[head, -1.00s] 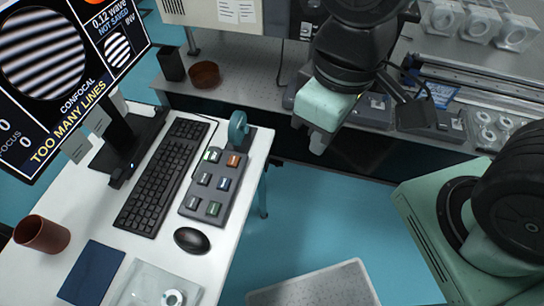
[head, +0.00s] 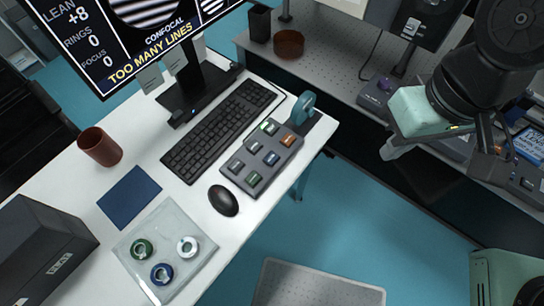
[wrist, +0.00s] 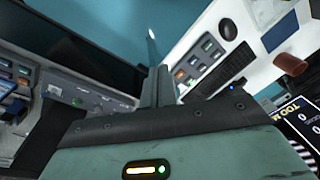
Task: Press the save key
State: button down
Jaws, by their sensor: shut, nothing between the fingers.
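The grey key panel (head: 245,174) lies on the white desk, right of the keyboard. It bears several small keys: a green-lit one (head: 269,127), an orange one (head: 287,141), a blue one (head: 271,158), a green one (head: 254,179) and grey ones. Their labels are too small to read, so I cannot tell which is the save key. The panel also shows in the wrist view (wrist: 204,66). My gripper (head: 388,153) is shut and empty, right of the panel and apart from it, in front of the back bench. Its fingers show in the wrist view (wrist: 158,82).
A blue tape dispenser (head: 303,108) stands at the panel's far end. The keyboard (head: 218,132), black mouse (head: 223,200) and monitor (head: 130,45), reading "TOO MANY LINES", are near. A clear tray (head: 190,268) holds rings. Blue floor lies between desk and bench.

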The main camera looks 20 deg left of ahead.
jog(key=w+a+f+m+y+b, duration=0.2)
jog(key=w+a+f+m+y, duration=0.2)
jog(key=a+f+m, duration=0.5)
jog(key=m+t+y+b, duration=0.2)
jog(key=m+y, duration=0.1)
jog(key=m, duration=0.5)
send_over(275, 159)
notch_tip(275, 159, down, 9)
jog(key=shift+r, duration=0.1)
notch_tip(275, 159, down, 9)
jog(key=b, duration=0.7)
dwell(0.4)
jog(key=shift+f+b, duration=0.35)
jog(key=shift+b, duration=0.05)
